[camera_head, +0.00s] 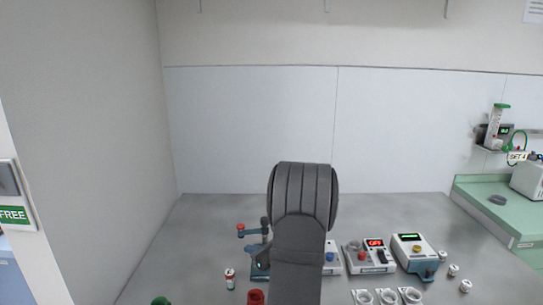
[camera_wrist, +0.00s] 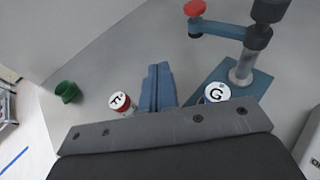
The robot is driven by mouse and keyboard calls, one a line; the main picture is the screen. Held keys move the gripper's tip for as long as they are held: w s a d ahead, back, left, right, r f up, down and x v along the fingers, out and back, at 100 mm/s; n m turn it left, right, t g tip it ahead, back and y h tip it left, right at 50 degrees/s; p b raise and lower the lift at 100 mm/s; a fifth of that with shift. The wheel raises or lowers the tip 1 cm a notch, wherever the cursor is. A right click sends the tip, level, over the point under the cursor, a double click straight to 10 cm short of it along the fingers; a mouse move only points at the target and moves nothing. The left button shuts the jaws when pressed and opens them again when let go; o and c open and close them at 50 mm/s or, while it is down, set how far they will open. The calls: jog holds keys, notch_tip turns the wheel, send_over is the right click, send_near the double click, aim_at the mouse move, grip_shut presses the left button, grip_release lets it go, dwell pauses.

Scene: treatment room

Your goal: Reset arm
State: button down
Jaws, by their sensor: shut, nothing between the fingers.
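My gripper (camera_wrist: 158,72) shows in the wrist view as two blue fingers pressed together, with nothing between them. It points over the grey table (camera_head: 395,212). In the head view my dark arm rises in the middle of the picture, and the fingers cannot be made out there. A white-lidded bottle marked F (camera_wrist: 120,102) is left of the fingers, and a white lid marked G (camera_wrist: 217,92) is right of them. The fingers appear apart from both.
A blue stand with a red knob (camera_wrist: 194,8) is at right in the wrist view. A green cup (camera_wrist: 67,91) is at left. Devices with displays (camera_head: 412,252), small dishes (camera_head: 388,297) and white-lidded bottles (camera_head: 453,270) stand right of my arm. The table's back is clear.

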aim_at(242, 236)
jog(key=s+r, duration=0.1)
jog(key=s, duration=0.4)
jog(key=w+f, duration=0.1)
jog(key=w, duration=0.3)
jog(key=w+a, duration=0.1)
jog(key=w, duration=0.4)
jog(key=w+f, duration=0.1)
jog(key=w, duration=0.3)
jog(key=shift+w+a+f, duration=0.3)
jog(key=d, duration=0.1)
jog(key=s+d, duration=0.1)
jog(key=d, duration=0.1)
jog(key=s+d, duration=0.1)
jog(key=d, duration=0.1)
jog(key=shift+s+d, duration=0.1)
jog(key=shift+s, duration=0.05)
jog(key=shift+d+n+g+y, duration=0.3)
jog(key=shift+n+g+y, duration=0.3)
jog(key=shift+n+g, duration=0.2)
jog(key=shift+d, duration=0.1)
